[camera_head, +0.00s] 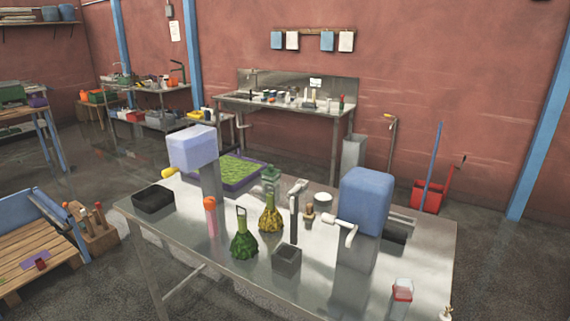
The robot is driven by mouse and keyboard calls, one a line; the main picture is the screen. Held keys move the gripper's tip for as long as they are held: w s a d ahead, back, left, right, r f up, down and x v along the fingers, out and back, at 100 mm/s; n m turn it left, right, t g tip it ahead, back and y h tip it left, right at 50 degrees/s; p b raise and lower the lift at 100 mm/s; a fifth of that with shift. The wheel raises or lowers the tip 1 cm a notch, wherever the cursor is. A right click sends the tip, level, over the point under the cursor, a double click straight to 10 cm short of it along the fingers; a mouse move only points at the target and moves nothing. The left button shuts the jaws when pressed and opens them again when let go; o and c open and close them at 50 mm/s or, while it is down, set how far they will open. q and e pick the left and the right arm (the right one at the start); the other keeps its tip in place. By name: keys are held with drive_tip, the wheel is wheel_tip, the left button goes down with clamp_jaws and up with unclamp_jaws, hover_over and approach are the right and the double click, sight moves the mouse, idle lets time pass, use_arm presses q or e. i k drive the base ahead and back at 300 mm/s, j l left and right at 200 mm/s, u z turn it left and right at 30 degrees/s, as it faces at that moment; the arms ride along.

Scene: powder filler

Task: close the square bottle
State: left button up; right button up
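A small squarish clear container (402,290) with red in it stands near the right front of the steel table (330,270). It looks like the square bottle, but I cannot be sure; no cap shows on it. A small round white piece (323,198) lies behind the middle of the table; I cannot tell whether it is a lid. A small white and brass-coloured piece (446,313) shows at the bottom right, partly cut off by the frame. Neither of my grippers is in view.
A blue block-shaped machine (366,200) with a white crank stands right of centre; a pale one (192,148) stands left. Green (243,245) and yellow (270,220) flasks, an orange-capped tube (210,215), a grey box (286,260) and a black tray (153,199) occupy the table.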

sight(404, 289)
drive_tip(key=z, duration=1.15)
